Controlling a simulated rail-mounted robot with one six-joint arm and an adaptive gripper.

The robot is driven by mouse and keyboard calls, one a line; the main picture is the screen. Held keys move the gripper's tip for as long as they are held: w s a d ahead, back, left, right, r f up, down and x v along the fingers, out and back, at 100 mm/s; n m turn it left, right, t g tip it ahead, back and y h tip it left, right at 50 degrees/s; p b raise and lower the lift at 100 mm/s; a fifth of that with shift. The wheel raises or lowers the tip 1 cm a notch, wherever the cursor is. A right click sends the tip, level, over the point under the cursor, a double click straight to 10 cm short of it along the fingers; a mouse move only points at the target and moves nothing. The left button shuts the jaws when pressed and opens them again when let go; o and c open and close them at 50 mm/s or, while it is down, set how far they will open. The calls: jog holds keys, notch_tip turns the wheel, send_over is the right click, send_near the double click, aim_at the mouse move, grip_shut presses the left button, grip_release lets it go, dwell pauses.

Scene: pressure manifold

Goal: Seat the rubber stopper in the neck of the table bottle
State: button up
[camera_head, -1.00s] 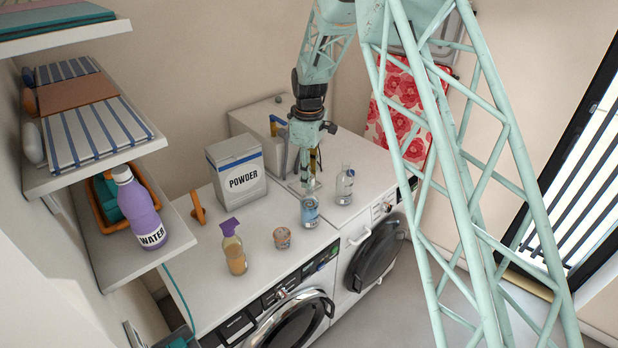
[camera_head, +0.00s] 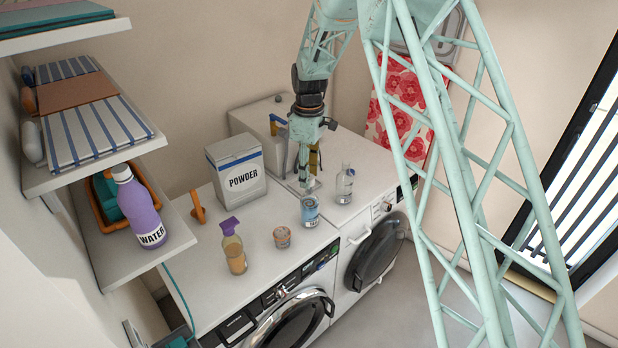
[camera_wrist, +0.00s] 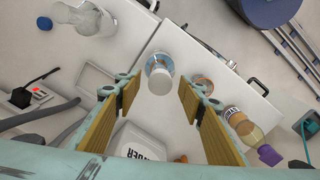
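A clear bottle (camera_head: 345,184) stands upright on the right-hand machine top; it also shows at the upper left in the wrist view (camera_wrist: 92,18). A small round blue piece (camera_wrist: 44,23), perhaps the stopper, lies beside it in the wrist view; I cannot pick it out in the head view. My gripper (camera_head: 308,186) hangs point down above the machines, left of the clear bottle. In the wrist view my gripper (camera_wrist: 158,92) has its two padded fingers wide apart with nothing held. A blue-labelled container (camera_head: 310,211) shows beyond the gap between them.
The powder box (camera_head: 237,167), spray bottle (camera_head: 233,250) and small orange-patterned cup (camera_head: 282,238) stand on the left machine. An orange item (camera_head: 198,207) is near its back left edge. A shelf at left holds a purple water bottle (camera_head: 139,208).

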aim_at(311, 177)
notch_tip(311, 177, up, 11)
dwell(0.6)
jog(key=shift+f, duration=0.1)
dwell(0.3)
dwell(0.3)
jog(key=s+d+r+m+t+b, duration=0.1)
jog(key=s+d+r+m+b, duration=0.1)
jog(key=s+d+r, duration=0.55)
jog(key=s+d+r+m+b, duration=0.2)
jog(key=s+d+r+m, duration=0.15)
jog(key=s, duration=0.65)
jog(key=s+d+r+m+t+b, duration=0.1)
jog(key=s+d+r+m+b, duration=0.15)
jog(key=s+d+r, duration=0.5)
jog(key=s+d+f+m+b, duration=0.2)
jog(key=s, duration=0.9)
jog(key=s+d+f+m+t+b, duration=0.1)
jog(key=s+d+f+m+b, duration=0.1)
jog(key=s, duration=0.9)
jog(key=s+d+f+m+t+b, duration=0.1)
jog(key=s+f, duration=0.3)
jog(key=s, duration=0.7)
jog(key=shift+d+m+b, duration=0.55)
jog(key=shift+m+b, duration=0.05)
jog(key=shift+b, duration=0.05)
